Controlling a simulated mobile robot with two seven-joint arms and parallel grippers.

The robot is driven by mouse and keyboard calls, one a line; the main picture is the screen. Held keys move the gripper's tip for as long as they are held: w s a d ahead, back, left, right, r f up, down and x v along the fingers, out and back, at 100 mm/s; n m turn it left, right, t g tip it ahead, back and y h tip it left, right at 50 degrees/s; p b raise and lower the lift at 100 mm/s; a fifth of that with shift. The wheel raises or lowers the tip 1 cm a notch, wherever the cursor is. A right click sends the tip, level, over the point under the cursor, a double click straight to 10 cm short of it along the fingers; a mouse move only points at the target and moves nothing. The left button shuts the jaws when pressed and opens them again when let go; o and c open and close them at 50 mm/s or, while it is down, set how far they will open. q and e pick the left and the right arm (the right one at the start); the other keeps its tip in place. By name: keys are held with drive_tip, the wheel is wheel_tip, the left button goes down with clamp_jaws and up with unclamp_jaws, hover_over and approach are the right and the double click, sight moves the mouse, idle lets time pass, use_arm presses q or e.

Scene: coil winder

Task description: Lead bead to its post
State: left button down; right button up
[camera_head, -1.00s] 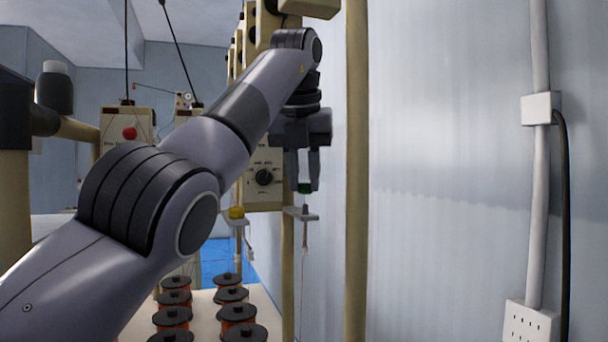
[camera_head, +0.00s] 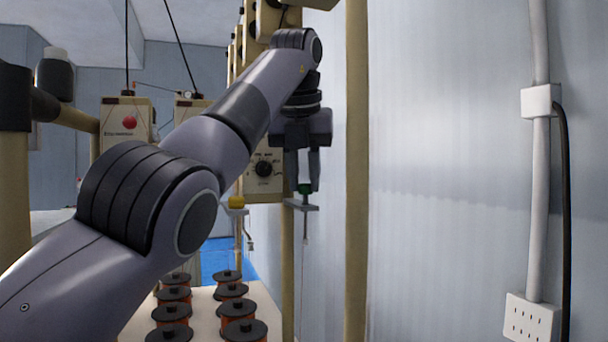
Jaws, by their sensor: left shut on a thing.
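My left gripper (camera_head: 303,176) points down near the wall, shut on a small green bead (camera_head: 305,189) at its fingertips. Directly below the bead is a small grey bracket (camera_head: 303,205) with a thin rod and line hanging beneath it. The bead is very close to the bracket; I cannot tell whether they touch, and a post there is mostly hidden. A yellow bead (camera_head: 236,202) sits on a similar bracket to the left. My right gripper is not in view.
Several dark-flanged orange bobbins (camera_head: 238,308) stand on a pale surface below. A control box with a black knob (camera_head: 264,169) is behind my gripper. A beige upright (camera_head: 356,250) stands to its right, before the wall.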

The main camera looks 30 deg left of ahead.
use_arm(q)
drive_tip(key=shift+f+b, duration=0.85)
drive_tip(key=shift+f, duration=0.15)
drive_tip(key=c, duration=0.9)
unclamp_jaws()
drive_tip(key=shift+r, duration=0.1)
drive_tip(key=shift+o, duration=0.2)
drive_tip(key=p+v, duration=0.2)
drive_tip(key=v, duration=0.1)
drive_tip(key=shift+w+r, duration=0.1)
drive_tip(key=shift+r, duration=0.05)
drive_tip(key=p+v, duration=0.1)
drive_tip(key=v, duration=0.3)
drive_tip(key=shift+p, duration=0.4)
